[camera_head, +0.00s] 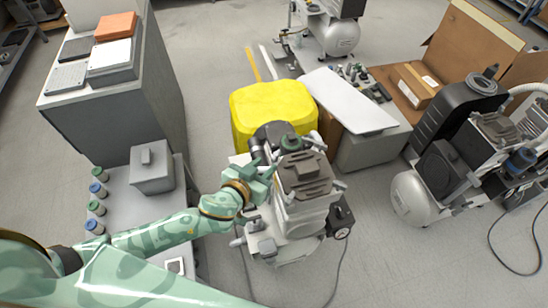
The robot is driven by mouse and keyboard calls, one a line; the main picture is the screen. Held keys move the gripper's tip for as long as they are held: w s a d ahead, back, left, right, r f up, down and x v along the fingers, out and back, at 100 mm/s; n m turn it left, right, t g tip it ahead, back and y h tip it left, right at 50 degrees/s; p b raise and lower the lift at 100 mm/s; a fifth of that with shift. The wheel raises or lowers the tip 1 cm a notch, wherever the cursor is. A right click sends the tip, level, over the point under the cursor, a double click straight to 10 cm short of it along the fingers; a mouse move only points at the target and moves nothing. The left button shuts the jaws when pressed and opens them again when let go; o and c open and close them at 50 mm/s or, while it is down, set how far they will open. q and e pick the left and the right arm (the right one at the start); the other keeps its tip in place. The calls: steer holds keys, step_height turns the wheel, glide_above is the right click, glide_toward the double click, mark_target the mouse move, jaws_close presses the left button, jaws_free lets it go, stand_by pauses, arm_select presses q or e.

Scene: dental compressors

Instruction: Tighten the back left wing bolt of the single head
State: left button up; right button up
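The single-head compressor (306,205) stands upright in the middle of the view, with a grey finned head and a dark round part behind it. My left arm reaches in from the left. My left gripper (264,175) is at the upper left side of the head, touching it or very close to it. The back left wing bolt cannot be made out; the gripper covers that area. Whether the fingers are open or shut on something is too small to tell. My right gripper is not in view.
A yellow container (272,106) stands right behind the compressor. A grey cabinet (150,95) and a low table with a grey box (152,168) and several small jars are at left. Another compressor (415,198) stands at right. Cables lie on the floor in front.

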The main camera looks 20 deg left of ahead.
mark_target(275, 156)
arm_select(q)
steer(key=b+x, duration=0.1)
steer(key=x, duration=0.5)
steer(key=shift+w+f, duration=0.15)
jaws_close()
